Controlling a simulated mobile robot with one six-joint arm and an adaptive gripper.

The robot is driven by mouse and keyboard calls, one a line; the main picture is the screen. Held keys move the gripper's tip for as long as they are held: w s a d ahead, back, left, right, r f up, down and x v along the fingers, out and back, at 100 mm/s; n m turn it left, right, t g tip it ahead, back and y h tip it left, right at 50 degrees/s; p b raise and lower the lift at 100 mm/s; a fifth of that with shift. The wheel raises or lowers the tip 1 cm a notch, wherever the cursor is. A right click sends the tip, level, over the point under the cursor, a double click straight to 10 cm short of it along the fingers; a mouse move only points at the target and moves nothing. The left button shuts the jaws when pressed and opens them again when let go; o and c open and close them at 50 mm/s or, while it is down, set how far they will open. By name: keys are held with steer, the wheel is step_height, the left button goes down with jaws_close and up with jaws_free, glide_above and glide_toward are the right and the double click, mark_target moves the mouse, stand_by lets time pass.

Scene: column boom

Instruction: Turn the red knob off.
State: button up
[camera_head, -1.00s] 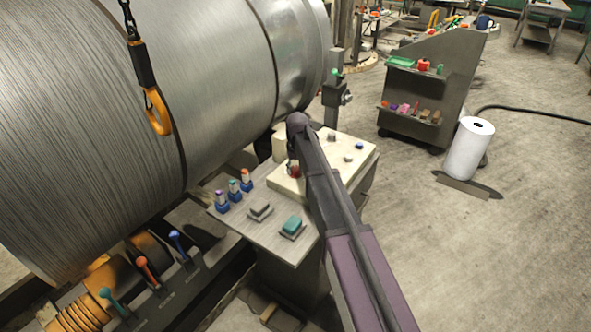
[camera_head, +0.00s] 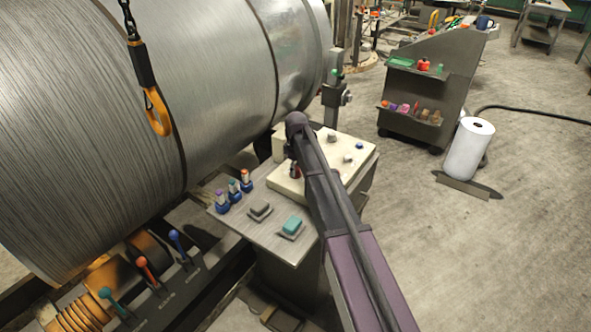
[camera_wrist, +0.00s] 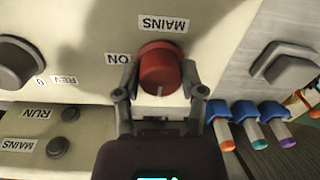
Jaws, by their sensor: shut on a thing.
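The red knob (camera_wrist: 160,68) is on the cream panel (camera_wrist: 95,20) in the wrist view, under a "MAINS" label. An "ON" label is at its left. A pale mark on the knob's face points toward the bottom of the picture. My gripper (camera_wrist: 161,80) has one finger on each side of the knob and is shut on it. In the head view my gripper (camera_head: 294,170) is over the cream panel (camera_head: 285,187) on the bench, and the knob is mostly hidden by the gripper and arm.
Several coloured plugs in blue holders (camera_head: 234,187) stand at the panel's left. A hook (camera_head: 157,110) hangs by the large drum (camera_head: 100,130).

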steer(key=shift+s+n, duration=0.1)
steer(key=shift+n, duration=0.2)
steer(key=o, duration=1.2)
steer(key=shift+c, duration=0.2)
steer(key=shift+m, duration=0.5)
